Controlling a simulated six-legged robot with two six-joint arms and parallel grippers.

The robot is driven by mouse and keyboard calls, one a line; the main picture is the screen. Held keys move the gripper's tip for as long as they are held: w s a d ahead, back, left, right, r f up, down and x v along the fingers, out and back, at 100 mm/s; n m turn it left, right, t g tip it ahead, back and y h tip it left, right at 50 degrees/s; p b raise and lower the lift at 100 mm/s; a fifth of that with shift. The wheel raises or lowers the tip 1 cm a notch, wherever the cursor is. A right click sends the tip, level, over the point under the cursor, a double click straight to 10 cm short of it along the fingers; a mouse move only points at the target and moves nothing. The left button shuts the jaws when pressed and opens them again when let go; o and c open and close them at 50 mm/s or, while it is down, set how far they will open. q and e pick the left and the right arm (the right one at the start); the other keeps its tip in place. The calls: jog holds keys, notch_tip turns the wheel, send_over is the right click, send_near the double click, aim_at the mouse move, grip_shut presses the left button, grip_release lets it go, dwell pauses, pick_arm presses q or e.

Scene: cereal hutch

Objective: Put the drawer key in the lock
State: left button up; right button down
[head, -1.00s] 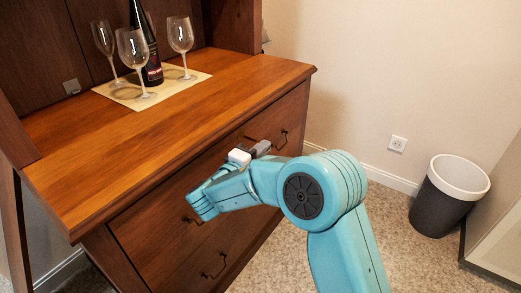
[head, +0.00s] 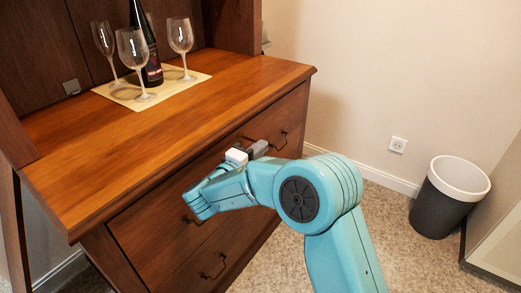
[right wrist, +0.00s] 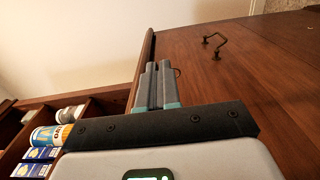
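My right gripper (head: 257,149) is at the upper drawer front of the wooden hutch (head: 180,112), just below the overhang of its top. In the right wrist view its two grey fingers (right wrist: 158,86) lie almost together, with only a narrow gap. I cannot make out the drawer key or whether it is between the fingers. A small dark curved piece (right wrist: 177,72) shows just beside the fingertips; I cannot tell what it is. The lock is not discernible. My left gripper is not in view.
A dark drawer handle (head: 283,141) is just right of my gripper. A bottle (head: 150,60) and several wine glasses (head: 180,38) stand on a mat (head: 122,98). Cans and blue boxes (right wrist: 38,153) sit in wooden compartments. A bin (head: 445,200) stands right; carpet between is clear.

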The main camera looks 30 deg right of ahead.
jog(key=shift+w+a, duration=0.35)
jog(key=shift+w, duration=0.5)
jog(key=c, duration=1)
grip_release()
